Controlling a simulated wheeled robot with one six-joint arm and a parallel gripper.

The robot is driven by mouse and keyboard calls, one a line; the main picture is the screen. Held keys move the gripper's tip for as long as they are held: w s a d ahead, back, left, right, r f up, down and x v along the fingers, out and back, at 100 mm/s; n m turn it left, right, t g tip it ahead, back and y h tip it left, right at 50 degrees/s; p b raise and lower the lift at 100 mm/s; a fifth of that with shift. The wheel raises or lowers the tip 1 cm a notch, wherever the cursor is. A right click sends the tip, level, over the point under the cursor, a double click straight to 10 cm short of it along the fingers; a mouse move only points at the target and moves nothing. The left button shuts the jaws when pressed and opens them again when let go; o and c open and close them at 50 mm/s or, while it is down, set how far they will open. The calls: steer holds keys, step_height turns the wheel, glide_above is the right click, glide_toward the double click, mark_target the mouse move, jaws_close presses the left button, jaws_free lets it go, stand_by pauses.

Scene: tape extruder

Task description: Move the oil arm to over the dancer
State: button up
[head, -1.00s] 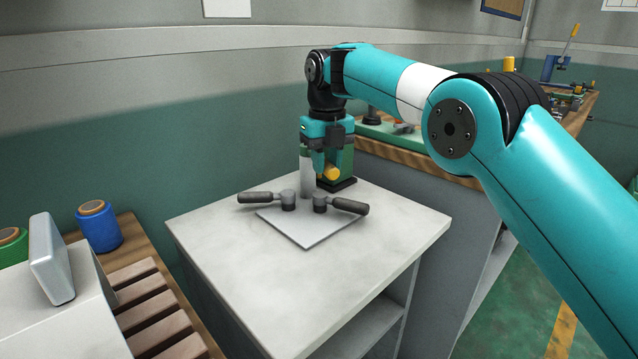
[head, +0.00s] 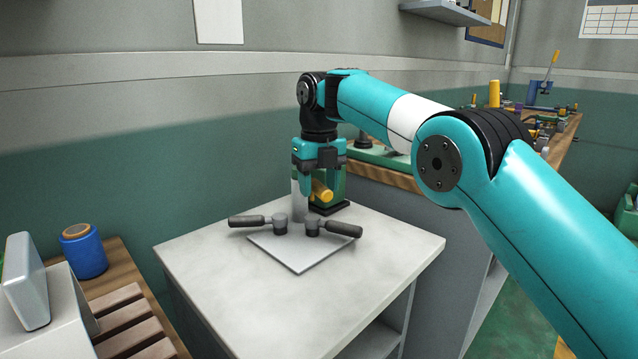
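My gripper (head: 319,187) hangs pointing down over the back of a white-topped cabinet. Its two teal fingers look spread apart. A yellow cylinder (head: 322,191) shows at the fingertips; I cannot tell whether they touch it. Behind is a green machine body on a dark base (head: 330,208). A grey upright post (head: 299,204) stands just left of the gripper. At its foot, a flat grey plate (head: 298,257) carries a left dark-handled arm (head: 250,221) and a right dark-handled arm (head: 340,229), pointing outward. I cannot tell which part is the oil arm or the dancer.
The cabinet top (head: 215,260) is bare around the plate. At left are a blue spool (head: 84,252), wooden slats (head: 125,322) and a grey box with a tilted panel (head: 27,282). A wood-edged bench (head: 385,175) stands behind at right. My arm fills the right side.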

step_height(320, 180, up, 17)
steer(key=p, duration=1.7)
steer(key=shift+r+p, duration=0.2)
steer(key=shift+p, duration=0.1)
